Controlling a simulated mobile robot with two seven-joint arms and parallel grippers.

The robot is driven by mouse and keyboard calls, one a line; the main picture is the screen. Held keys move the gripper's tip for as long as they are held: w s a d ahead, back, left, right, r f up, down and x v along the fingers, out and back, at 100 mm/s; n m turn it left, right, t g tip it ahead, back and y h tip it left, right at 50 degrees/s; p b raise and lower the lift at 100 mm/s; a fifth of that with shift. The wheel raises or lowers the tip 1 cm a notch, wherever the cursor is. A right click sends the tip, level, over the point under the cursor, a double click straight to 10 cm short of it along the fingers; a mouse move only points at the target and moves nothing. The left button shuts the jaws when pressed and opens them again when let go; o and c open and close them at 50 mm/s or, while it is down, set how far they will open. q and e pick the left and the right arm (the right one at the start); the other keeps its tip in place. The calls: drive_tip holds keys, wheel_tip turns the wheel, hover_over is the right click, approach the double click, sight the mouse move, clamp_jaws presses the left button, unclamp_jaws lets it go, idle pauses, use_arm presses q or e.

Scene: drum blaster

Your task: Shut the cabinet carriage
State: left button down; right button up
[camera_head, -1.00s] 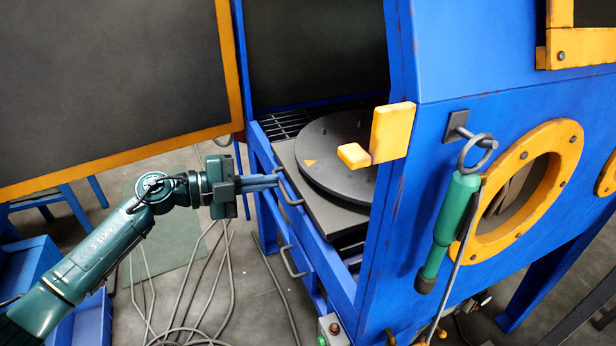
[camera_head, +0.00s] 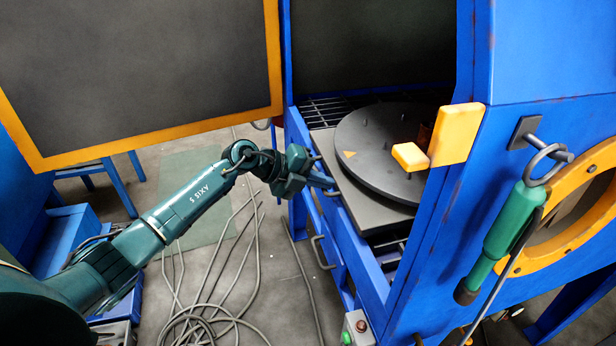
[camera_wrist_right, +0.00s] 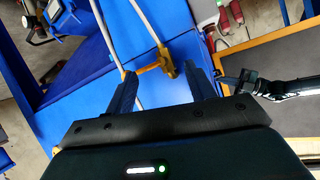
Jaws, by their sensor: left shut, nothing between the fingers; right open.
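The blue cabinet (camera_head: 566,55) stands at the right of the head view with its front opening uncovered. Inside it, the carriage shows as a dark square plate (camera_head: 352,196) bearing a round dark turntable (camera_head: 375,168) with small pegs. My left gripper (camera_head: 326,182) is shut and empty at the blue front rail (camera_head: 345,235), beside the plate's near edge. I cannot tell whether it touches the rail or a handle there. My right gripper (camera_wrist_right: 158,72) is open in the right wrist view, with blue panel and an orange fitting beyond its fingers. It is not seen in the head view.
The cabinet door (camera_head: 140,60), dark with an orange frame, stands open at the left. A green-handled tool (camera_head: 508,235) hangs on the cabinet's side. Loose cables (camera_head: 205,320) lie on the floor below my left arm. An orange block (camera_head: 457,135) juts at the opening's edge.

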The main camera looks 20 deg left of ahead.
sight(354, 181)
use_arm(q)
drive_tip(key=shift+w+d+f, duration=0.1)
drive_tip(key=shift+d, duration=0.05)
drive_tip(key=w+d, duration=0.1)
drive_tip(key=d, duration=0.1)
drive_tip(key=w+d, duration=0.1)
drive_tip(key=d, duration=0.1)
drive_tip(key=shift+w, duration=0.4)
drive_tip(key=shift+d, duration=0.1)
drive_tip(key=shift+s, duration=0.1)
drive_tip(key=shift+r, duration=0.2)
